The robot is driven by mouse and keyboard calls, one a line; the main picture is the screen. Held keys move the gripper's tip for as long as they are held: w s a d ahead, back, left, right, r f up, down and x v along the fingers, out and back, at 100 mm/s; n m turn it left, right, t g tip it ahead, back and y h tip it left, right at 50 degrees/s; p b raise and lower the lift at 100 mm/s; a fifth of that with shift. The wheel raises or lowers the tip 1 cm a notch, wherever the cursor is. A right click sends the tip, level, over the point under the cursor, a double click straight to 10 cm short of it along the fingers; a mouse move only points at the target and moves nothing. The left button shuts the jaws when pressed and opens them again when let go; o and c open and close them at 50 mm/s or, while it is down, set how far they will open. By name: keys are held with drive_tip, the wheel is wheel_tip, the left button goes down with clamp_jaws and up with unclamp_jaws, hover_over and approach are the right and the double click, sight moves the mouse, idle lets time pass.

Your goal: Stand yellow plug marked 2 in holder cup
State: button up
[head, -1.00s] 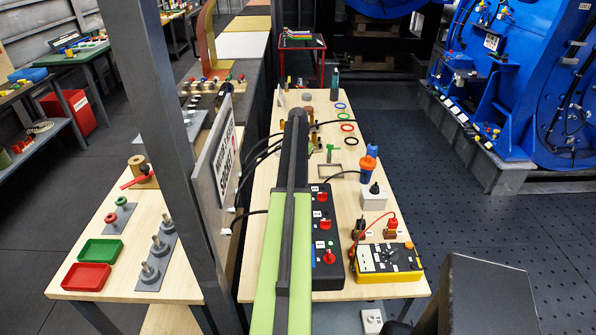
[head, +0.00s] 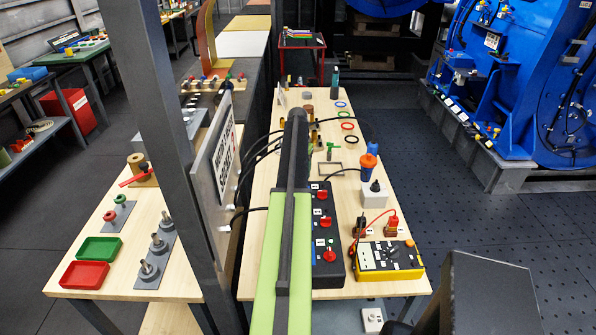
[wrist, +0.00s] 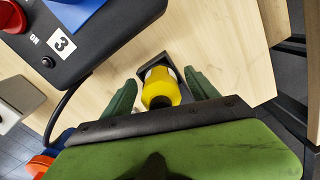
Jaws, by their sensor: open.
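In the wrist view the yellow plug (wrist: 160,88) sits between the two green fingers of my gripper (wrist: 160,77). Its dark end faces the camera, and a pale patch shows on its side. The fingers are open, with a gap visible on both sides of the plug. A dark, square-cornered frame (wrist: 178,58) surrounds the plug's far end at the table; I cannot tell whether this is the holder cup or how deep the plug sits. No number is readable on the plug. In the head view my arm hides the gripper and plug.
A black switch box (head: 325,255) with red knobs lies right of my arm; its corner, marked 3, shows in the wrist view (wrist: 95,25). A yellow meter (head: 388,262), an orange-and-blue plug (head: 368,165) and coloured rings (head: 348,126) stand further right. A grey post (head: 165,120) rises at left.

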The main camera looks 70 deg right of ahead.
wheel_tip(320, 180, up, 17)
drive_tip(key=p, duration=1.7)
drive_tip(key=shift+r, duration=0.2)
